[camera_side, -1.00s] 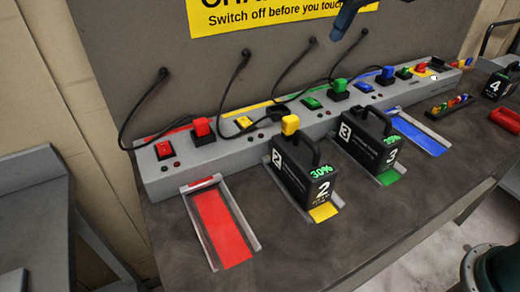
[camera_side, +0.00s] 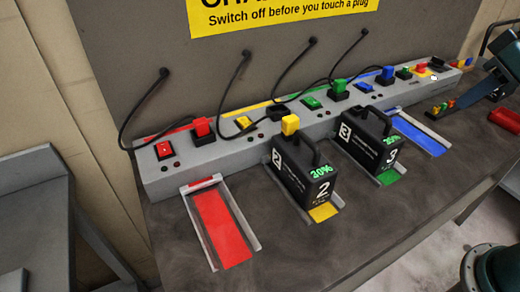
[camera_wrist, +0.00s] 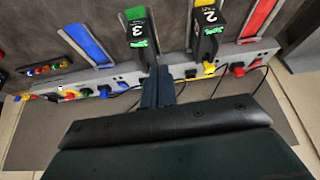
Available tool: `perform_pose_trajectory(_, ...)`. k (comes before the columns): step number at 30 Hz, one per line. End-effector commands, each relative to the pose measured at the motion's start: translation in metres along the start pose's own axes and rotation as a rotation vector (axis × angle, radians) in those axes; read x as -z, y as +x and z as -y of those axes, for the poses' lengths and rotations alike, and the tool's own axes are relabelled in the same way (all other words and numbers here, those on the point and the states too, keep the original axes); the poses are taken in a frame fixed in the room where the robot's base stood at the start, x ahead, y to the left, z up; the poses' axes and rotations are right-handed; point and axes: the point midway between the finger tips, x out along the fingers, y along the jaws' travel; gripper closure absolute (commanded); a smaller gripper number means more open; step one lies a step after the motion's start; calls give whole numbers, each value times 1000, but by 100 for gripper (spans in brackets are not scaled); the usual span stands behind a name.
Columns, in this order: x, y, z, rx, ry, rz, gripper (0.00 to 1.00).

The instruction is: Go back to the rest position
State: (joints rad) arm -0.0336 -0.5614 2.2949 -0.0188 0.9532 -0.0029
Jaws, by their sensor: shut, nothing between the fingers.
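My gripper (camera_side: 470,103) is at the right of the side view, above the bench near its back right part. In the wrist view my gripper (camera_wrist: 158,72) shows two dark fingers close together, shut with nothing between them. Battery 2 (camera_side: 292,180) stands in the yellow bay, with a yellow plug (camera_side: 290,124) at its top and 30% on its display. Battery 3 (camera_side: 362,145) stands in the green bay and reads 35% or similar.
The red bay (camera_side: 222,228) and blue bay (camera_side: 420,136) are empty. The grey charger strip (camera_side: 225,160) with switches, plugs and black cables runs along the back. A red object (camera_side: 505,120) lies at the right edge. The front of the bench is clear.

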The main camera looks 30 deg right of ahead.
Motion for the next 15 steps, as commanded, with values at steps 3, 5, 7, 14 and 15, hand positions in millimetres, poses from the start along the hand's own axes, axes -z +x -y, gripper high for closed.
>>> perform_pose_trajectory(3,-29,4,-4,-12,22,-18,100)
perform_pose_trajectory(5,-40,6,-6,-16,30,-23,100)
perform_pose_trajectory(7,-50,8,-7,-20,38,-29,100)
perform_pose_trajectory(14,-65,13,-8,-27,49,-37,100)
perform_pose_trajectory(15,-65,13,-8,-27,49,-37,100)
